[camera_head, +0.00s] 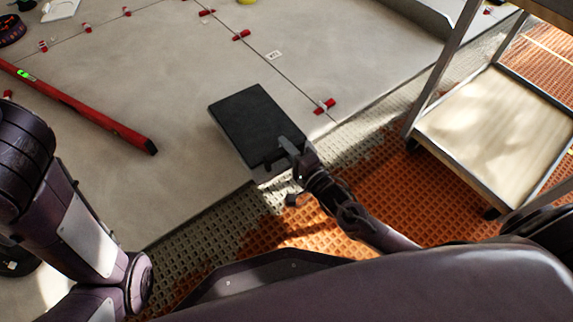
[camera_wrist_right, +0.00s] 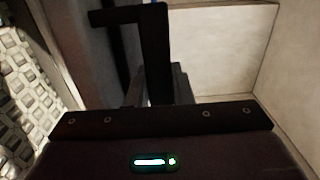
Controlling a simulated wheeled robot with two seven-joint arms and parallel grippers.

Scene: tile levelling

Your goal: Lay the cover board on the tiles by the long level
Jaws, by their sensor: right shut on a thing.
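The cover board, a dark grey rectangular slab (camera_head: 248,122), shows in the head view over the front edge of the pale tiles (camera_head: 180,110). My right gripper (camera_head: 290,160) is shut on its near right edge. Whether the board touches the tiles or hangs just above them I cannot tell. The long red level (camera_head: 85,110) with a green vial lies on the tiles to the left, apart from the board.
Red clips (camera_head: 325,106) sit along the tile joints, with a small white label (camera_head: 274,55) near one joint. A metal-framed cart (camera_head: 500,120) with a pale shelf stands at right on orange studded matting (camera_head: 400,195). Bare tile lies between level and board.

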